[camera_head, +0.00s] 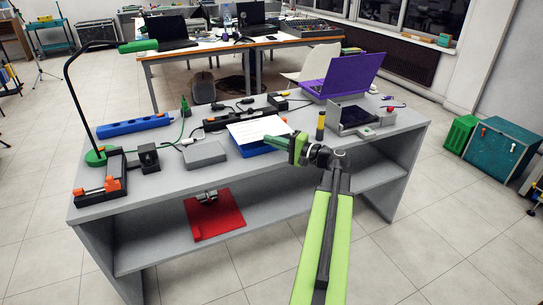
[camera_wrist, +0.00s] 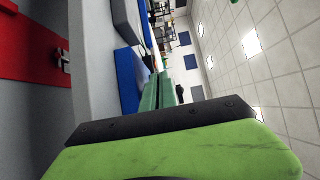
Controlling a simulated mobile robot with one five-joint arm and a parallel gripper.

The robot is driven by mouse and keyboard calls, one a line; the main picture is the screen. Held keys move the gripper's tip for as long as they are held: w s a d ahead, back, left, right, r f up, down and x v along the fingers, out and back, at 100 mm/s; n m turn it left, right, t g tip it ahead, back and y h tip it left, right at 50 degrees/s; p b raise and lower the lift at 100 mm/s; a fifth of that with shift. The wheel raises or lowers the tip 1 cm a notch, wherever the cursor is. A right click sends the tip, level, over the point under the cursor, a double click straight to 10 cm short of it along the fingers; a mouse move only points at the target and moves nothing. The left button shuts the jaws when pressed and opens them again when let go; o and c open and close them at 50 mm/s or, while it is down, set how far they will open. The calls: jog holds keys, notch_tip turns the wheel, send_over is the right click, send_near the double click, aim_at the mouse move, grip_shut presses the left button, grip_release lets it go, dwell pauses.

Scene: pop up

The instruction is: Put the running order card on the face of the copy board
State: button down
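A white card with lines of print (camera_head: 258,129) lies over a blue tray or board (camera_head: 262,150) at the middle of the grey desk's front edge. My gripper (camera_head: 268,138) reaches in from the right, its green fingers at the card's front right edge. In the wrist view the fingers (camera_wrist: 158,92) look close together, beside the blue piece (camera_wrist: 128,76). I cannot tell whether the card's edge is between them. A red board with a metal clip (camera_head: 215,215) lies on the shelf below and may be the copy board; it also shows in the wrist view (camera_wrist: 30,50).
A grey box (camera_head: 204,155) stands left of the card. A yellow-black cylinder (camera_head: 320,126) and a grey device with a dark screen (camera_head: 355,118) stand to the right. A purple laptop (camera_head: 342,77) and a lamp (camera_head: 96,157) are also on the desk. Floor in front is clear.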

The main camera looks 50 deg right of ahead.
aim_at(272, 159)
notch_tip(272, 159, down, 4)
jog(key=b, duration=0.4)
jog(key=shift+f, duration=0.15)
jog(key=shift+r, duration=0.2)
jog(key=c, duration=2.1)
grip_release()
jog(key=shift+f, duration=0.2)
jog(key=shift+c, duration=0.2)
jog(key=o, duration=0.5)
jog(key=shift+c, duration=0.2)
jog(key=shift+r, duration=0.3)
jog(key=v, duration=1.2)
jog(key=shift+d+f, duration=0.1)
